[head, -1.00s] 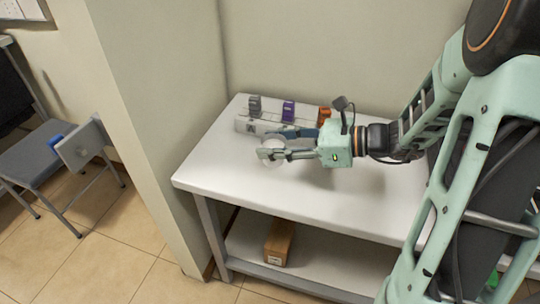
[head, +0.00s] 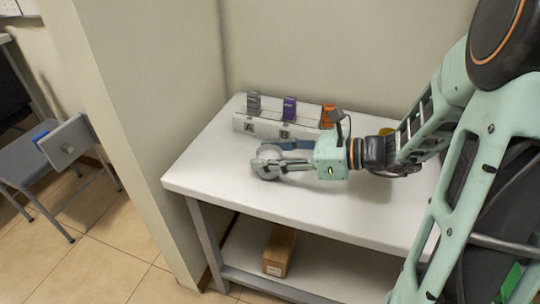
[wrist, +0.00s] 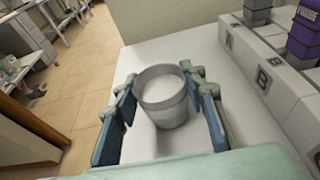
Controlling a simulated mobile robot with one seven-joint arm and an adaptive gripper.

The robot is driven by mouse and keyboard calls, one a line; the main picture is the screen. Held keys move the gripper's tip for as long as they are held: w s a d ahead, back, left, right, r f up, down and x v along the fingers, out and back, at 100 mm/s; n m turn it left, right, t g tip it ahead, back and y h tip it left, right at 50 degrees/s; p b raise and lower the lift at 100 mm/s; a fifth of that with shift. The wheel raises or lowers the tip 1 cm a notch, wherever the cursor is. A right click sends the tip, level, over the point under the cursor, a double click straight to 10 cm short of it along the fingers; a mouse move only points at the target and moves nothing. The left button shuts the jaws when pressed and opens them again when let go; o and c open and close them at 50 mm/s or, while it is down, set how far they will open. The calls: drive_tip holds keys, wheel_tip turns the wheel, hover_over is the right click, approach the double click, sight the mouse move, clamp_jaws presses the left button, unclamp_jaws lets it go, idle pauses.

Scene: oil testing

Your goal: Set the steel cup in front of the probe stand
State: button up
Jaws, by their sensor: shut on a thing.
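The steel cup (head: 267,169) is a pale, open-topped cup over the left part of the white table. In the wrist view the cup (wrist: 165,105) stands upright between the two blue-padded fingers. My gripper (head: 268,158) is shut on it, one finger on each side; in the wrist view the gripper (wrist: 163,88) hides little of the cup. I cannot tell whether the cup's base touches the table. The probe stand (head: 265,127) is a long white block behind the gripper, lettered A and B, with grey, purple and orange probes. The stand (wrist: 262,75) is right of the cup in the wrist view.
The white table (head: 215,172) is bare to the left of and in front of the gripper. A yellow thing (head: 387,131) shows partly behind my arm. A cardboard box (head: 279,250) sits on the lower shelf. A wall borders the table at the back.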

drive_tip(key=shift+f, duration=0.15)
drive_tip(key=o, duration=1.2)
drive_tip(key=shift+d+r, duration=0.15)
drive_tip(key=shift+r, duration=0.15)
drive_tip(key=p+v, duration=0.3)
drive_tip(key=v, duration=0.8)
drive_tip(key=shift+s+d+r+p, duration=0.1)
drive_tip(key=shift+s+d+p, duration=0.05)
drive_tip(key=shift+d+p, duration=0.2)
